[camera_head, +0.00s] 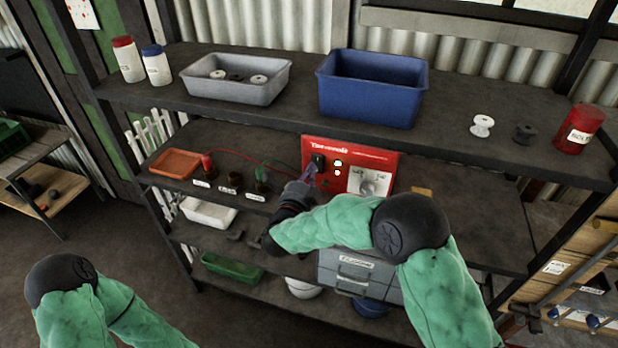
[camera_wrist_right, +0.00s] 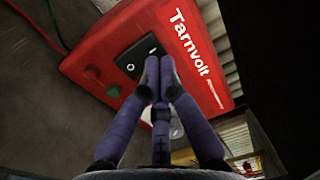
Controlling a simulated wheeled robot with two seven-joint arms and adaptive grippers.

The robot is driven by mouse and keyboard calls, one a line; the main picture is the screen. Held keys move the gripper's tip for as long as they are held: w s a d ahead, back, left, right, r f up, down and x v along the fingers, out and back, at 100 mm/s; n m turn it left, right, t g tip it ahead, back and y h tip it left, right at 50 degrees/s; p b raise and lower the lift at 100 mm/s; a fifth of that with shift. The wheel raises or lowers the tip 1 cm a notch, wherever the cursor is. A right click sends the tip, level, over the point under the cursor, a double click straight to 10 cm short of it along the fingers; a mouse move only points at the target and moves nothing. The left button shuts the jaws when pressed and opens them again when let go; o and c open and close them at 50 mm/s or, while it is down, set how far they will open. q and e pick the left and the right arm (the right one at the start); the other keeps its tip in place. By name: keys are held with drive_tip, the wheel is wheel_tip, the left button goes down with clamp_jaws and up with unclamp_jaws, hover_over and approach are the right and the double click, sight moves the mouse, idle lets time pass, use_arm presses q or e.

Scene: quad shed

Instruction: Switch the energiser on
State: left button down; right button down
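The energiser (camera_head: 388,160) is a red box labelled Tarnvolt, standing on the middle shelf. My right gripper (camera_head: 311,171) is at the left part of this front, just below the switch. In the right wrist view the fingers (camera_wrist_right: 159,62) are together with nothing seen between them, pointing at the red face (camera_wrist_right: 95,62). Fingertips partly cover the controls; I cannot tell whether they touch. My left arm shows at lower left; its gripper is outside the view.
Red and green leads run from terminals (camera_head: 207,166) left of the energiser. An orange tray (camera_head: 175,163) sits farther left. The upper shelf above holds a grey tray (camera_head: 240,91) and a blue bin (camera_head: 372,101). Grey drawers (camera_head: 340,268) stand below.

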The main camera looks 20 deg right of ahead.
drive_tip(key=s+a+r+p, duration=0.2)
drive_tip(key=s+a, duration=0.3)
drive_tip(key=s, duration=0.3)
drive_tip(key=shift+a, duration=0.25)
drive_tip(key=shift+s, duration=0.1)
